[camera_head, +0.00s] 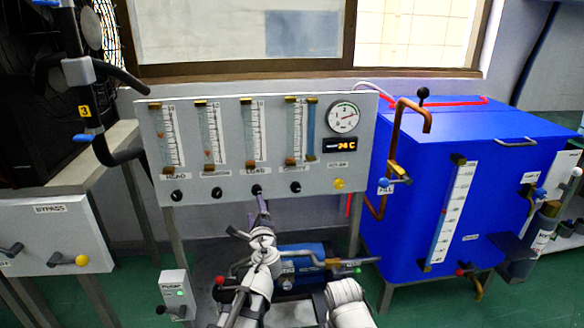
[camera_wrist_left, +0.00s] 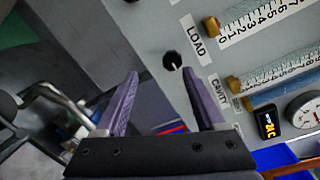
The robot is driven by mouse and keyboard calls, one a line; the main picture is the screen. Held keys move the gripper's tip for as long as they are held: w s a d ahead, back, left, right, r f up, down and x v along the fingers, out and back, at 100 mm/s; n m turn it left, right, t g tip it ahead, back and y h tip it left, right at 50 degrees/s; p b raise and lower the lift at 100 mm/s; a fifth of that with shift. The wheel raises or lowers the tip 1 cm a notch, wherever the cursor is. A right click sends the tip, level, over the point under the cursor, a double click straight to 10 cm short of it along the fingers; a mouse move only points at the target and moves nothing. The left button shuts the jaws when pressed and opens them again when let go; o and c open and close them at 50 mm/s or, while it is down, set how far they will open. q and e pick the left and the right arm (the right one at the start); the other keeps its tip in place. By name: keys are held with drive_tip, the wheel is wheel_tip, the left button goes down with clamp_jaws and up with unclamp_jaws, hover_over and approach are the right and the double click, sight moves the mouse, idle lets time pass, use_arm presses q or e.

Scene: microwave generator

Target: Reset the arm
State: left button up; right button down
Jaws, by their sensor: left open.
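My left gripper (camera_head: 261,196) is in front of the grey panel (camera_head: 225,188), just below the black LOAD knob (camera_head: 256,189). In the left wrist view its two purple fingers (camera_wrist_left: 160,72) are apart with nothing held between them. The LOAD knob (camera_wrist_left: 172,60) shows just beyond the fingertips, nearer the right finger; I cannot tell the exact gap. A white arm part of mine (camera_head: 347,302) shows at the bottom, but no right gripper is visible.
The panel carries several flow tubes, a round gauge (camera_head: 343,118) and a yellow knob (camera_head: 339,184). A blue tank (camera_head: 400,230) stands at the right. A blue pump (camera_head: 303,262) is under the panel. A BYPASS box (camera_head: 50,235) is at the left.

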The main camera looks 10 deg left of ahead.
use_arm(q)
drive_tip(key=s+d+f+n+g+p, duration=0.3)
drive_tip(key=s+d+f+n+g, duration=0.1)
drive_tip(key=s+f+n+g, duration=0.7)
drive_tip(key=s+d+f+n+g+h+p, duration=0.1)
drive_tip(key=s+d+f+n+g+h, duration=0.15)
drive_tip(key=s+d, duration=0.5)
drive_tip(key=s+d+f+n+g+h+p, duration=0.1)
drive_tip(key=s+d+n+g+h+p, duration=0.2)
drive_tip(key=s, duration=0.7)
wheel_tip(320, 180, up, 38)
drive_tip(key=w+m+p, duration=0.1)
drive_tip(key=p, duration=3.5)
drive_tip(key=shift+d+f, duration=0.15)
drive_tip(key=shift+d, duration=0.15)
